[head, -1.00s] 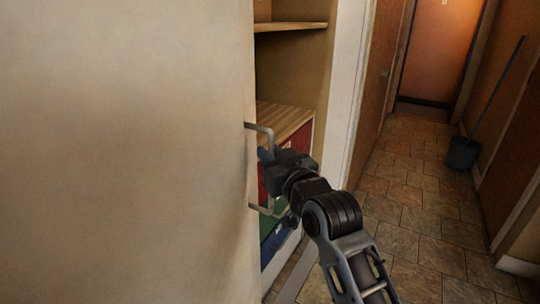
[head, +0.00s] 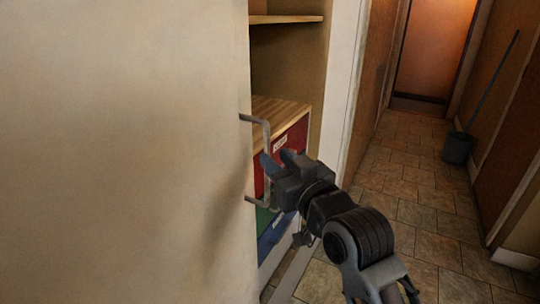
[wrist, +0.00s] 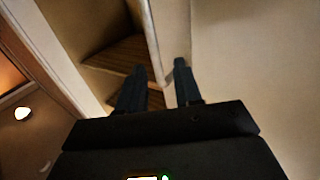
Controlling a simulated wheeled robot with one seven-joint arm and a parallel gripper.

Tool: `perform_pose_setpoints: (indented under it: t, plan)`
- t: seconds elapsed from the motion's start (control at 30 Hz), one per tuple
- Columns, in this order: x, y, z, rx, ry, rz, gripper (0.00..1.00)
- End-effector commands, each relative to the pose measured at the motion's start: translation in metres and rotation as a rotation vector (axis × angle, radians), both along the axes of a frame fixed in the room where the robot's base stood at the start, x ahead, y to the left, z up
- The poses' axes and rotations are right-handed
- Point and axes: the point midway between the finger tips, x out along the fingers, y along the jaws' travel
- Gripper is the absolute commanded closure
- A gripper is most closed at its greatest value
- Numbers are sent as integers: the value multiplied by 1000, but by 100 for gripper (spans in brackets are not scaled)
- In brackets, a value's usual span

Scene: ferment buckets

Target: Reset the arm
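My gripper (head: 275,160) is beside the grey bar handle (head: 255,119) of a pale door (head: 120,150) at the left of the head view. Its two fingers are apart, and both also show in the wrist view (wrist: 158,78) with a gap between them. A pale strip runs through that gap; I cannot tell whether it is the handle or the door edge. The fingertips overlap the handle's upright bar in the head view, and I cannot tell if they touch it. The door stands open in front of a cupboard.
Behind the door is a cupboard with a wooden shelf (head: 280,108) and red, green and blue boxes (head: 290,148) below. A tiled corridor floor (head: 420,190) is open to the right. A dark bucket (head: 457,148) with a long stick stands by the right wall.

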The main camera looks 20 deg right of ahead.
Motion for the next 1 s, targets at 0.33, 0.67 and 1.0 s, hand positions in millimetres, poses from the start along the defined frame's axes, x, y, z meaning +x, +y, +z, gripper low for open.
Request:
perform_pose_setpoints:
  t: [0.33, 0.67, 1.0]
  plan:
    - [-16, 0, 0, 0, 1, 1, 66]
    - [-16, 0, 0, 0, 0, 1, 66]
    - [-73, -1, -59, 8, 50, -15, 66]
